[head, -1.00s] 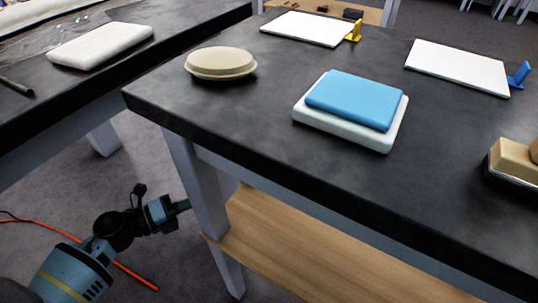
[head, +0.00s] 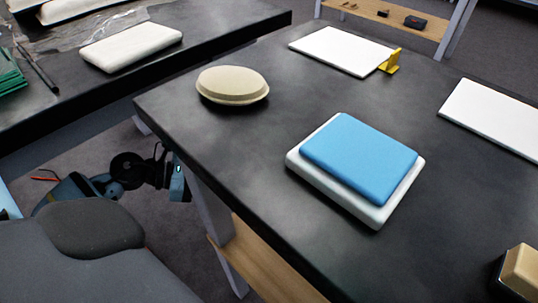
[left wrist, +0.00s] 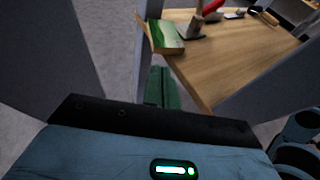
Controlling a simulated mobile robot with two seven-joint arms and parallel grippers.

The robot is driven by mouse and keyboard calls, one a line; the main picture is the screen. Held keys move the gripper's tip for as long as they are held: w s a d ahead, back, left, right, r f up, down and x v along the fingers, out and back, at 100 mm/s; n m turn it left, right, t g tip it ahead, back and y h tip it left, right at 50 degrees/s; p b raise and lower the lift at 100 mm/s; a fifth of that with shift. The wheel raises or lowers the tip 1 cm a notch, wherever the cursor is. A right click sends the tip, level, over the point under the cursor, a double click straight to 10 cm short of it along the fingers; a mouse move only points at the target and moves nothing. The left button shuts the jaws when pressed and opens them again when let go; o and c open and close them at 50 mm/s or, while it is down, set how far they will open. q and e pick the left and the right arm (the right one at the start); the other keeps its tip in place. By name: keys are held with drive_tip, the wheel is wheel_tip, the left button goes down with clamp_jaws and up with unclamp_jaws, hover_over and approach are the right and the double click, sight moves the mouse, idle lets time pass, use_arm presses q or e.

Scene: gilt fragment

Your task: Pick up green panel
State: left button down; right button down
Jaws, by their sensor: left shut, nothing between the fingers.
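Green flat pieces (head: 10,75) lie on the dark left table at the head view's left edge, partly cut off. A green and white box-like thing (left wrist: 166,36) stands on a wooden shelf in the left wrist view. I cannot tell which of these is the green panel. My left gripper (head: 182,184) is low beside the front table's leg, below the tabletop, apart from both. In the left wrist view its green fingers (left wrist: 161,88) are together and empty, near the shelf's edge. My right gripper is not in view.
A blue slab on a white block (head: 298,168), a beige oval dish (head: 232,85) and white boards (head: 340,50) sit on the front dark table (head: 230,140). A white pad (head: 131,46) lies on the left table. A gap separates the tables.

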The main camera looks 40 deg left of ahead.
use_arm(q)
drive_tip(key=w+d, duration=0.4)
drive_tip(key=w+d+b, duration=0.1)
drive_tip(key=w+d, duration=0.3)
drive_tip(key=w, duration=0.1)
drive_tip(key=shift+d, duration=0.1)
drive_tip(key=shift+f, duration=0.5)
drive_tip(key=shift+s+f+b, duration=0.1)
drive_tip(key=shift+f+b, duration=0.25)
drive_tip(key=shift+b, duration=0.1)
drive_tip(key=shift+f, duration=0.1)
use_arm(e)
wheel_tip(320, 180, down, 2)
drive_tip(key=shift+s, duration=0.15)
